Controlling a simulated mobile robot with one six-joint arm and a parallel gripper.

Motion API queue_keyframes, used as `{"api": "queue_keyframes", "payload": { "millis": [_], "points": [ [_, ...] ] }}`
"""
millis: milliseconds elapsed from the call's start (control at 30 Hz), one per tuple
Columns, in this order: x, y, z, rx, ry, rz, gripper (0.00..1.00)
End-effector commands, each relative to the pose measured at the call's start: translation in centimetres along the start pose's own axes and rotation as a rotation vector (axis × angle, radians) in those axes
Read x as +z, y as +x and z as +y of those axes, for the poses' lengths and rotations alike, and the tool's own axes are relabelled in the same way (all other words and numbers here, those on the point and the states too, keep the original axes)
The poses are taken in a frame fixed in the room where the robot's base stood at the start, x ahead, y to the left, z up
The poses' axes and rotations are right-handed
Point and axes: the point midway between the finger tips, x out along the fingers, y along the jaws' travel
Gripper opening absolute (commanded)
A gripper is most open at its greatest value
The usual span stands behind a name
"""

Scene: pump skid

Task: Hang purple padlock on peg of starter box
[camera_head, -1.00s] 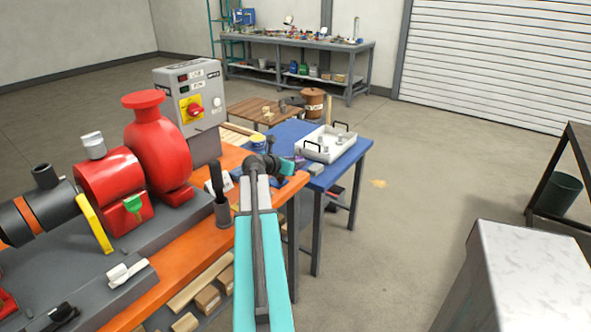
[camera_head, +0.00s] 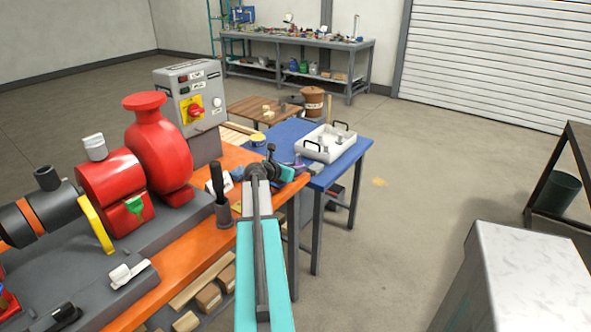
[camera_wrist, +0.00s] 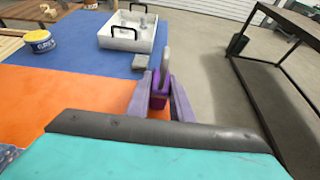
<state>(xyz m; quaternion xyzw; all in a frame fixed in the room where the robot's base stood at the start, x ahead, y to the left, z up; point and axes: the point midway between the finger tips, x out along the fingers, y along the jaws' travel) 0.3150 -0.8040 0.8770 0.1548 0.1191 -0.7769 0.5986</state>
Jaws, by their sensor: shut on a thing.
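The purple padlock (camera_wrist: 159,101) is held between the fingers of my gripper (camera_wrist: 161,84) in the wrist view, its grey shackle pointing up and away. In the head view my gripper (camera_head: 299,166) is over the right end of the orange skid, beside the blue table; the padlock is too small there to make out clearly. The starter box (camera_head: 191,92) is a grey box with a red and yellow switch, at the back of the skid, left of and beyond my gripper. A thin rod shows low on its front, but I cannot tell if it is the peg.
A red pump (camera_head: 155,145) stands left of the starter box. A black-handled upright part (camera_head: 219,195) stands near my arm. The blue table (camera_head: 340,165) holds a white tray (camera_head: 327,154) and a yellow tub (camera_wrist: 40,41). Open floor lies to the right.

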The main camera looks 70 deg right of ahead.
Motion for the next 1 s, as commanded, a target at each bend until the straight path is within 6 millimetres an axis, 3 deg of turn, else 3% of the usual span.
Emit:
{"api": "queue_keyframes", "payload": {
  "millis": [100, 133, 233, 900, 1000],
  "points": [
    [-0.2, 0.1, 0.0, 0.001, 0.0, -0.001, 0.0],
    [-0.2, 0.1, 0.0, 0.0, 0.0, 0.0, 0.23],
    [-0.2, 0.1, 0.0, 0.0, 0.0, 0.0, 0.39],
    [-0.4, 0.1, 0.0, 0.0, 0.0, 0.0, 0.39],
    [-0.3, -1.4, 0.0, 0.003, 0.0, -0.001, 0.39]
  ]
}}
